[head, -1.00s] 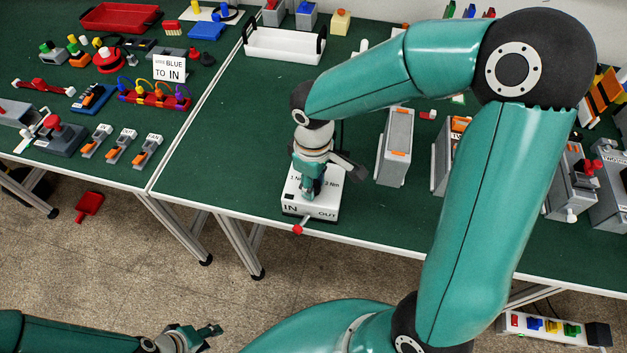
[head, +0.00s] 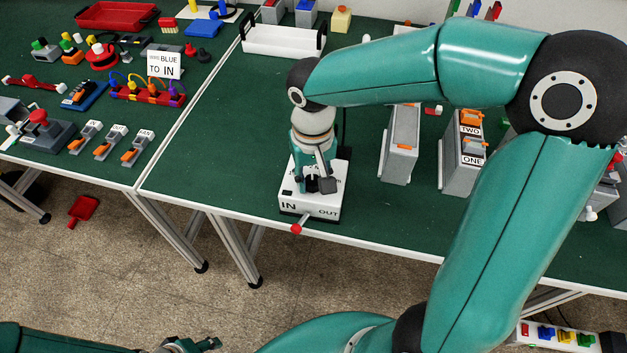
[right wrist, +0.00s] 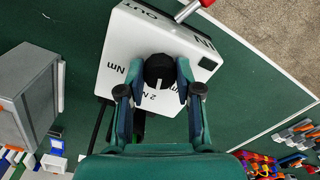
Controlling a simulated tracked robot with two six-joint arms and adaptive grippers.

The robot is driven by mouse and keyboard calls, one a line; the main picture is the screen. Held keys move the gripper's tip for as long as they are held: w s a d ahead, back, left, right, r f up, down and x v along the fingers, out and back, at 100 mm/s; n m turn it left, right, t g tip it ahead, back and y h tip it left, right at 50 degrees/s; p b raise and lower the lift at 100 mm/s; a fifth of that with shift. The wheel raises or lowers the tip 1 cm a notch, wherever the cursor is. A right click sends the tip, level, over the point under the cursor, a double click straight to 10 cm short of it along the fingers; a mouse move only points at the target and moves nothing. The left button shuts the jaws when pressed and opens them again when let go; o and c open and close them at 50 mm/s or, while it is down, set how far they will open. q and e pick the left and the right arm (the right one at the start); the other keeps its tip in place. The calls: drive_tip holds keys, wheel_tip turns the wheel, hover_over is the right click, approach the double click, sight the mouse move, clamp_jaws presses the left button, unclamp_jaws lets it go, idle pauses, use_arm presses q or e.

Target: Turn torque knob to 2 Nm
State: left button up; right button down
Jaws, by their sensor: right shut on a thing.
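The white torque box (head: 296,206) stands near the front edge of the green table, with IN and OUT on its front. It also shows in the right wrist view (right wrist: 118,45). There the black round knob (right wrist: 160,70) sits on its top, and a pale line on it points about toward the "2 N" label. Other Nm labels lie to either side, partly hidden. My right gripper (right wrist: 158,75) is shut on the knob, one finger on each side; in the head view it is over the box (head: 314,182). My left gripper (head: 205,344) is cut off at the bottom edge.
A red-tipped lever (head: 297,228) sticks out from the box front over the table edge. A grey unit (head: 401,145) stands to the right, with the ONE/TWO unit (head: 463,155) beyond. A white tray (head: 283,42) lies behind. The table left of the box is clear.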

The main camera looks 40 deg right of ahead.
sight(312, 180)
drive_tip(key=shift+m+b, duration=0.5)
drive_tip(key=shift+m, duration=0.8)
drive_tip(key=shift+w, duration=0.1)
drive_tip(key=c, duration=0.8)
unclamp_jaws()
drive_tip(key=shift+o, duration=0.2)
drive_tip(key=shift+r, duration=0.1)
wheel_tip(312, 180, up, 12)
